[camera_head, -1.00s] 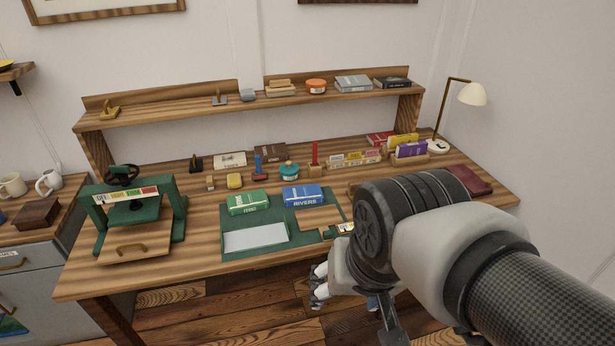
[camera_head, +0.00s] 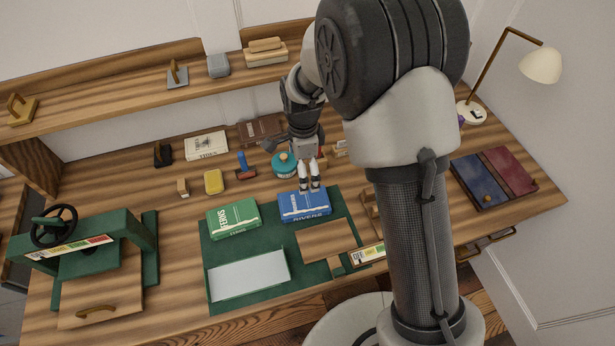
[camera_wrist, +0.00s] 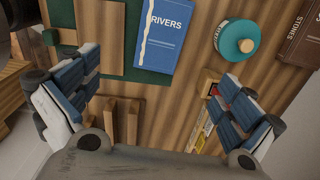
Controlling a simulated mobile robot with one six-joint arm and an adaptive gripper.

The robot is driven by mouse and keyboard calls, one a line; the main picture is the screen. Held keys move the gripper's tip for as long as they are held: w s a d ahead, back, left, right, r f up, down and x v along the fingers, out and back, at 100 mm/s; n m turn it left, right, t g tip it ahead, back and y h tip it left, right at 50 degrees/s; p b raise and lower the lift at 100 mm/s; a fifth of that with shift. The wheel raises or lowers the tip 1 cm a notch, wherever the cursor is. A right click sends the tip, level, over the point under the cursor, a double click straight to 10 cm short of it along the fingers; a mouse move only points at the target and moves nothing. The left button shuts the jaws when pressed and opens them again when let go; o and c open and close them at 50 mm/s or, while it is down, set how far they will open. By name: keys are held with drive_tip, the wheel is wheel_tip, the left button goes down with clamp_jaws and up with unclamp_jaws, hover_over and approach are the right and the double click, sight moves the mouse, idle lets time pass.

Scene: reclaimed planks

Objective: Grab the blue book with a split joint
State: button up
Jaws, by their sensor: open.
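The blue book (camera_head: 304,206), titled RIVERS, lies flat on the green mat (camera_head: 213,262). In the wrist view the book (camera_wrist: 168,32) is at the top middle, with a pale jagged line down its cover near the left edge. My gripper (camera_head: 311,186) is at the book's rear edge in the head view, apparently above it; the exact gap cannot be told. In the wrist view my gripper (camera_wrist: 155,75) has its fingers spread wide with nothing between them, and the book lies beyond the fingertips.
A green book (camera_head: 233,216) lies left of the blue one. A teal jar (camera_head: 284,165) stands close behind it. A wooden board (camera_head: 327,240) and a pale rectangular panel (camera_head: 248,275) are on the mat's front part. A green press (camera_head: 140,250) stands at left.

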drive_tip(key=b, duration=0.4)
hover_over(304, 202)
drive_tip(key=f, duration=1.1)
drive_tip(key=shift+s+f, duration=0.1)
drive_tip(key=shift+s, duration=0.3)
drive_tip(key=shift+w+f+b, duration=0.25)
drive_tip(key=shift+f+b, duration=0.25)
drive_tip(key=shift+f, duration=0.95)
drive_tip(key=shift+w+f+b, duration=0.2)
drive_tip(key=shift+f+b, duration=0.25)
drive_tip(key=shift+f, duration=0.95)
drive_tip(key=c, duration=1.2)
